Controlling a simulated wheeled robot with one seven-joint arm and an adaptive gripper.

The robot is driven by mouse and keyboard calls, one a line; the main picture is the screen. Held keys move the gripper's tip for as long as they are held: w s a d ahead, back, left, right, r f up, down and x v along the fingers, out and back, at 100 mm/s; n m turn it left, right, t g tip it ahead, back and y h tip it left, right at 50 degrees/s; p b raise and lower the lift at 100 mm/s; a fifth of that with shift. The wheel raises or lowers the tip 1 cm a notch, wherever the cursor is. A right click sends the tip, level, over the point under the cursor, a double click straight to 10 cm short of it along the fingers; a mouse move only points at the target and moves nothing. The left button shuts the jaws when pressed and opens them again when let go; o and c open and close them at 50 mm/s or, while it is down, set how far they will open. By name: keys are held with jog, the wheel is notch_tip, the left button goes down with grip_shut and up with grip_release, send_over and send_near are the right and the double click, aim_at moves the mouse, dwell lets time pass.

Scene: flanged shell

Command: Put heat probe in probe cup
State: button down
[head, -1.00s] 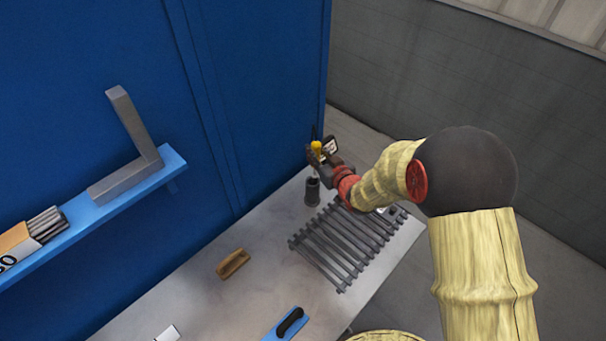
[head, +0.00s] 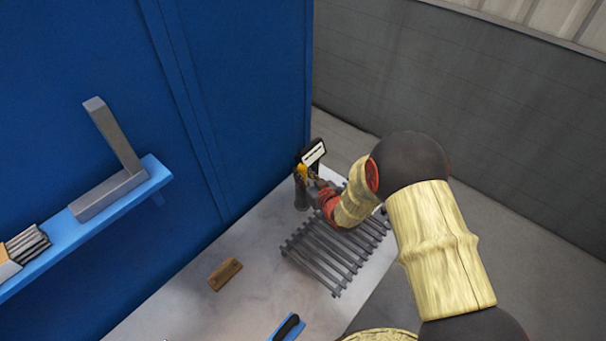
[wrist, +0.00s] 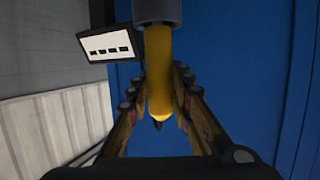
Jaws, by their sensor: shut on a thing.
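The yellow heat probe (wrist: 159,75) is between my two fingers in the wrist view. My gripper (wrist: 158,85) is shut on it. In the head view my gripper (head: 309,176) is at the far end of the table, with a bit of the yellow probe (head: 301,171) showing. The dark grey probe cup (head: 300,196) stands upright just below it. A grey cylinder (wrist: 157,11) meets the probe at the top of the wrist view. I cannot tell whether it is the cup or a probe collar, nor whether the probe is inside the cup.
A dark panel with a white label (head: 313,153) is close beside my gripper. A slatted grey rack (head: 330,258) lies on the table. A brown block (head: 225,274) and a blue item (head: 287,327) are nearer. The blue wall (head: 240,90) carries a shelf (head: 120,208).

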jog(key=shift+f, duration=0.1)
jog(key=c, duration=1.6)
grip_release()
